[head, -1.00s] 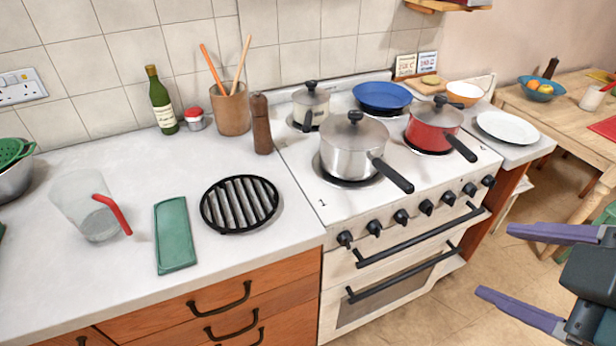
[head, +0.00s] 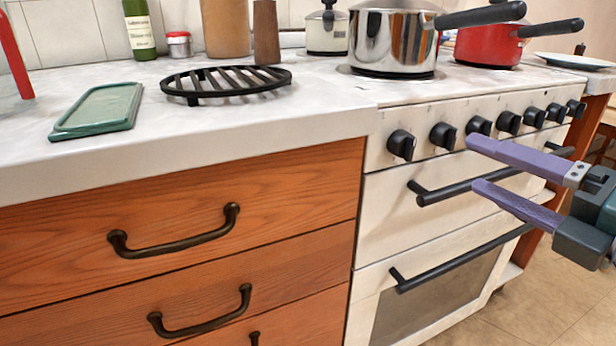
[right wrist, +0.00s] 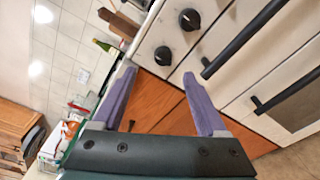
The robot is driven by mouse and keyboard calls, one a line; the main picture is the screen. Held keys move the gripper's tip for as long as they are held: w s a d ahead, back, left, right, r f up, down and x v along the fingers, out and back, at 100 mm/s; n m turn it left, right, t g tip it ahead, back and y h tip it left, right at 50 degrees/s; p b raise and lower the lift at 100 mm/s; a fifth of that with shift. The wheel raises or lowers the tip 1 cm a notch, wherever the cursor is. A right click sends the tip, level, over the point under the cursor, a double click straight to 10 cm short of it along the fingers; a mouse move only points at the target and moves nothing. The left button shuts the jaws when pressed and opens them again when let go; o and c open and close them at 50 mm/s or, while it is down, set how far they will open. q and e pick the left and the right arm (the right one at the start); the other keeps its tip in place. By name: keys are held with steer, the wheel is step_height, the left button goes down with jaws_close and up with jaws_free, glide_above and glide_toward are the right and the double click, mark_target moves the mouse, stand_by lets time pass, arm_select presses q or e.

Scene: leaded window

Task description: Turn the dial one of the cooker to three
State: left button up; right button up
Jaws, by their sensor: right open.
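The white cooker (head: 395,225) has a row of several black dials along its front panel. The leftmost dial (head: 401,145) is nearest the wooden drawers, and the second dial (head: 443,136) is to its right. No dial numbers or pointer settings are readable. My right gripper (head: 473,164) is open and empty, in front of the cooker, its purple fingers pointing left and partly covering the front. In the right wrist view, the leftmost dial (right wrist: 163,55) shows beyond the open fingers, with the second dial (right wrist: 190,19) above it. My left gripper is not in view.
Two oven handles (head: 470,190) (head: 450,265) stick out below the dials. A steel pan (head: 392,45) and a red pan (head: 488,45) stand on the hob, their handles pointing right. Drawers with handles (head: 175,240) adjoin the cooker. Floor is free at lower right.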

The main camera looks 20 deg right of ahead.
mark_target(414, 150)
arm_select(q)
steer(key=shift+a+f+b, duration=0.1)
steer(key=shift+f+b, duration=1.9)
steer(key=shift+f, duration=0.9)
arm_select(e)
steer(key=shift+n+y, duration=0.5)
steer(key=shift+n, duration=0.3)
steer(key=shift+f+x, duration=0.25)
steer(key=shift+x, duration=1.55)
steer(key=shift+f+x, duration=0.25)
steer(key=shift+x, duration=1.5)
steer(key=shift+f+x, duration=0.2)
steer(key=shift+x, duration=1.6)
jaws_close()
